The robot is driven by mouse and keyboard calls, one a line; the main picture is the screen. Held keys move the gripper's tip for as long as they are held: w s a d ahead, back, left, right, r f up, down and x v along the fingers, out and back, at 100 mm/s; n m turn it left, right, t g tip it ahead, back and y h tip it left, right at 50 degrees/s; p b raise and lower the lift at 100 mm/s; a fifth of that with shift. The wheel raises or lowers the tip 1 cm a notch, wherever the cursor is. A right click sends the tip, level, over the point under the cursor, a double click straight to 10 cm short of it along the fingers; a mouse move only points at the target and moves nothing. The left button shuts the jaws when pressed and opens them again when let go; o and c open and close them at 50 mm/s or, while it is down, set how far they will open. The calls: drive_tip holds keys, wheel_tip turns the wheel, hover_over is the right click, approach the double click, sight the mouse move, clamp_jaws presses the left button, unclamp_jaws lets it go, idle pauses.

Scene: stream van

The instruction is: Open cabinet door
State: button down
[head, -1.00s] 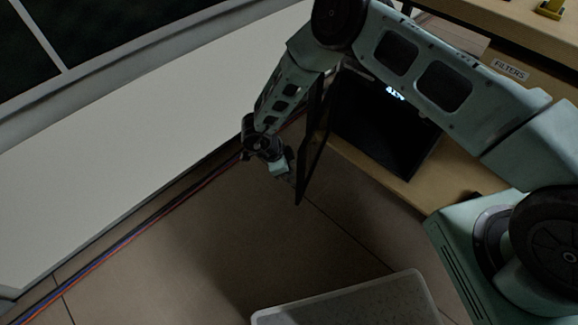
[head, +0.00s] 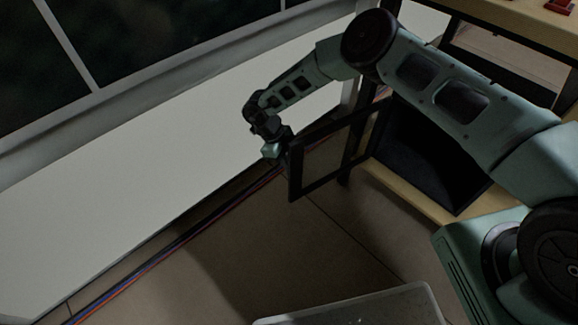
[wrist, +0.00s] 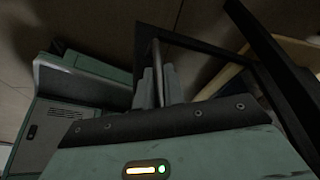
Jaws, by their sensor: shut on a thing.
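The cabinet door is a black-framed panel with a see-through middle. In the head view its frame (head: 296,170) stands swung out from the cabinet, whose dark interior (head: 425,155) shows at the right. My gripper (head: 283,148) is at the door's outer edge, left of the frame. In the wrist view my gripper's two fingers (wrist: 159,86) are shut around a thin grey bar handle (wrist: 157,58) beside the black door frame (wrist: 205,42). The exact finger contact is too dark to make out in the head view.
A pale wall panel (head: 160,160) under a window runs along the left. Red and blue cables (head: 165,252) lie along its foot. A light-topped box (head: 365,308) stands at the bottom edge. Tiled floor (head: 300,255) between them is clear.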

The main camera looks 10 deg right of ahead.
drive_tip(key=shift+w, duration=0.1)
drive_tip(key=c, duration=1.8)
unclamp_jaws()
drive_tip(key=shift+o, duration=0.2)
drive_tip(key=shift+r, duration=0.1)
drive_tip(key=p+v, duration=0.2)
drive_tip(key=v, duration=1.5)
drive_tip(key=shift+p, duration=0.35)
drive_tip(key=shift+r, duration=0.1)
